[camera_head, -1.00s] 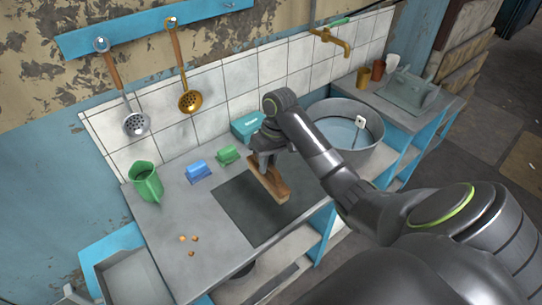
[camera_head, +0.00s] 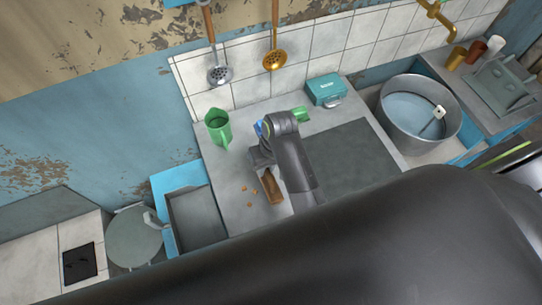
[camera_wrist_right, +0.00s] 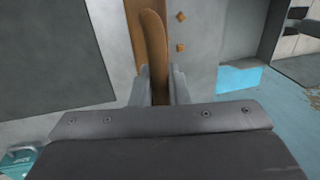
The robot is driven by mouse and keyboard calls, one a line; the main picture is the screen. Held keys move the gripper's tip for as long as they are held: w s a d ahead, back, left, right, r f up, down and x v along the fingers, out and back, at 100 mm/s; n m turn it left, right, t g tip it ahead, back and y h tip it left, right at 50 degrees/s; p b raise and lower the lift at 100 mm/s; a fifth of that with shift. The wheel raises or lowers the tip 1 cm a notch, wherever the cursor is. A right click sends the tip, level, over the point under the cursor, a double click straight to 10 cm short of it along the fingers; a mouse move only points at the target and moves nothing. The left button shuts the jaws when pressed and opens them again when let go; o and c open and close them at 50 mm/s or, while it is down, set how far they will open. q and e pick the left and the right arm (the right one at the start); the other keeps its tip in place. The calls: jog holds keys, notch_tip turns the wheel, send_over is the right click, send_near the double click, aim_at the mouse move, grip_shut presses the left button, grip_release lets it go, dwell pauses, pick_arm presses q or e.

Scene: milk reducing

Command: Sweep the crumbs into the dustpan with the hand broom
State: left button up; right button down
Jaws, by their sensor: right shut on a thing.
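The hand broom (camera_head: 272,187) is a brown wooden brush held in my right gripper (camera_head: 264,162), low over the counter's left part. In the right wrist view its brown handle (camera_wrist_right: 154,45) sits between the two fingers of the shut gripper (camera_wrist_right: 159,80). The crumbs (camera_head: 250,191) are small orange-brown bits on the grey counter, just left of the broom. Two also show in the right wrist view (camera_wrist_right: 181,47). A grey open pan (camera_head: 196,222), perhaps the dustpan, is beyond the counter's left edge. My left gripper is not in view.
A green jug (camera_head: 217,128) stands at the back left of the counter (camera_head: 233,170). A teal box (camera_head: 325,89), a green item (camera_head: 301,114) and a partly hidden blue item are along the back. The dark mat (camera_head: 350,158) is clear. A metal basin (camera_head: 418,110) stands right.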

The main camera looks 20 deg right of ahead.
jog(key=shift+s+f, duration=0.15)
jog(key=shift+f, duration=2.85)
jog(key=shift+f, duration=0.2)
